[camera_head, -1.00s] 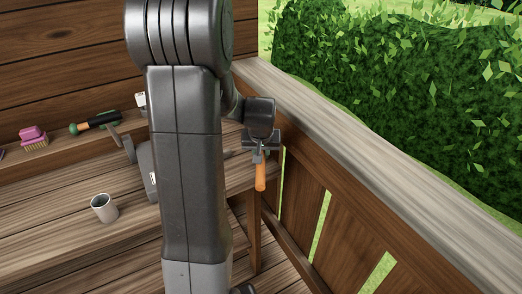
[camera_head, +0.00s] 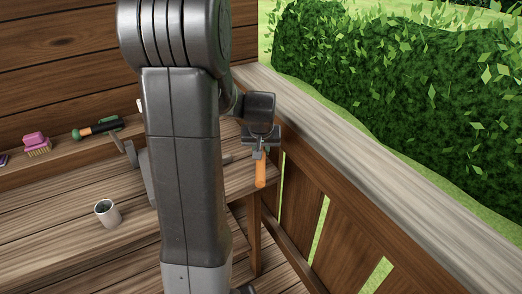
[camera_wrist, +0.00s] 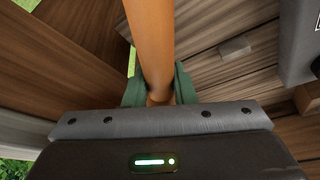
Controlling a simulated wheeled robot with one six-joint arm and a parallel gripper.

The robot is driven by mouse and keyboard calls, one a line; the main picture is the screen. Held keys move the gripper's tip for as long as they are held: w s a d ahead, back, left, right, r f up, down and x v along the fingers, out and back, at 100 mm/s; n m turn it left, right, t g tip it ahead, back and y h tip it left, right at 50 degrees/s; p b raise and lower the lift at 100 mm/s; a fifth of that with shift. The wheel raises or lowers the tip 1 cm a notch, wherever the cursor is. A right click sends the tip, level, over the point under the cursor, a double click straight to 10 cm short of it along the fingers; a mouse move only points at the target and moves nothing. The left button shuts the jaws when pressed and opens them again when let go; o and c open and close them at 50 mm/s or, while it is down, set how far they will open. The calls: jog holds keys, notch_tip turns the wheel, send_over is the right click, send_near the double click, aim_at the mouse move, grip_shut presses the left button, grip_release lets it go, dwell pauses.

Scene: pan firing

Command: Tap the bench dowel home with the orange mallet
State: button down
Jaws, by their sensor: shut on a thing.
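My gripper (camera_head: 260,146) is shut on the orange handle of the mallet (camera_head: 261,172), which hangs down near the bench's right end. In the wrist view, the green finger pads of my gripper (camera_wrist: 160,92) clasp the orange handle (camera_wrist: 150,40). The mallet's head cannot be made out. A small pale block or peg (camera_wrist: 235,48) stands on the planks in the wrist view, apart from the handle; I cannot tell whether it is the dowel. My arm hides part of the bench (camera_head: 60,215).
A grey cup (camera_head: 107,213) stands on the bench. A slatted wooden railing (camera_head: 340,130) runs close along the right, with a hedge beyond.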

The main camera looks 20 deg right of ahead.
jog(key=shift+r, duration=0.5)
jog(key=shift+f, duration=0.1)
notch_tip(320, 180, down, 7)
jog(key=b, duration=0.5)
jog(key=shift+r, duration=0.2)
jog(key=shift+r+p, duration=1.05)
jog(key=shift+r, duration=0.8)
notch_tip(320, 180, up, 5)
jog(key=p, duration=0.3)
jog(key=shift+r, duration=0.1)
